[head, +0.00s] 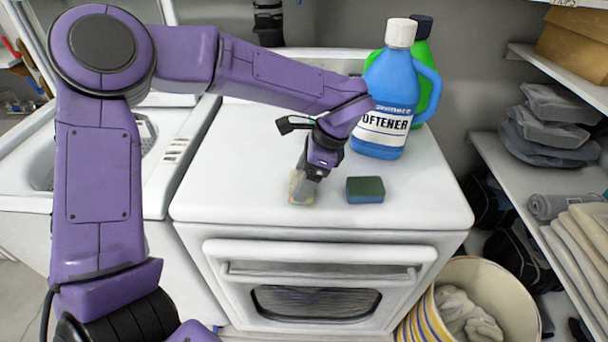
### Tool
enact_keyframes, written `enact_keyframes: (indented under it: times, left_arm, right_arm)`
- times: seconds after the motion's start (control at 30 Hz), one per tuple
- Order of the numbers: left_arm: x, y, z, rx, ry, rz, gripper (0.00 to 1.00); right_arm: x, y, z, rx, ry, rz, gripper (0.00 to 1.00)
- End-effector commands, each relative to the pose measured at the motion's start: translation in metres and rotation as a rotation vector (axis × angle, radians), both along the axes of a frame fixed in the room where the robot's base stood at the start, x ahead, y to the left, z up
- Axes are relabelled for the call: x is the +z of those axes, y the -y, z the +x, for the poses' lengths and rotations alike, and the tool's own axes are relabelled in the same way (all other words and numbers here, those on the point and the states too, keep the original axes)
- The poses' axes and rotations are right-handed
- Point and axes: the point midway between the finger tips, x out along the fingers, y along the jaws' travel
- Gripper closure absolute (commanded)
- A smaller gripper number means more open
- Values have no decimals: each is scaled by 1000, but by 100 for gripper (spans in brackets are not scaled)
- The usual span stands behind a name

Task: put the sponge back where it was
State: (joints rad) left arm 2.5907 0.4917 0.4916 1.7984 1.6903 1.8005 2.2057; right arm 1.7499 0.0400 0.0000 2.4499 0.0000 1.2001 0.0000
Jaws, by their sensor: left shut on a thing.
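My left gripper (307,178) points down over the front middle of the white dryer top (240,170). It is shut on a small beige block (299,189), which is partly hidden by the fingers. I cannot tell whether the block touches the dryer top, or whether it is a sponge. A sponge (365,190) with a dark green top and blue sides lies flat on the dryer top, a little to the right of the gripper and apart from it. My right gripper is out of view.
A blue softener bottle (385,105) and a green bottle (423,65) stand at the back right of the dryer top. A washer (180,130) is on the left. Shelves with folded cloth (548,130) and a laundry basket (512,285) are on the right. The dryer top's left part is clear.

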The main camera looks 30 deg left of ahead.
Motion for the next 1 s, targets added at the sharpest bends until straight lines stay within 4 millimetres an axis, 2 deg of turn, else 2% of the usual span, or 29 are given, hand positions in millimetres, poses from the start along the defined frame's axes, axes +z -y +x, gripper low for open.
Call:
enact_keyframes:
  times: [0.07,0.1,0.17,0.37,0.47,0.53,0.8,1.0]
  left_arm:
    - [-4,0,0,0,0,0,48]
    - [-4,0,0,0,0,0,16]
    - [-2,0,0,0,0,0,0]
    - [-2,0,0,0,0,0,0]
    - [5,0,0,0,0,0,0]
    - [10,3,3,-2,4,1,0]
    - [75,27,17,1,5,2,0]
    - [106,38,23,0,0,1,0]
  right_arm:
    - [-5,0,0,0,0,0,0]
    - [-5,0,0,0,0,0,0]
    - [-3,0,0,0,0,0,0]
    - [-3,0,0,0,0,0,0]
    - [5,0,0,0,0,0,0]
    - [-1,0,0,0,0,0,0]
    - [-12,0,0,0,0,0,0]
    - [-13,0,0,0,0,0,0]
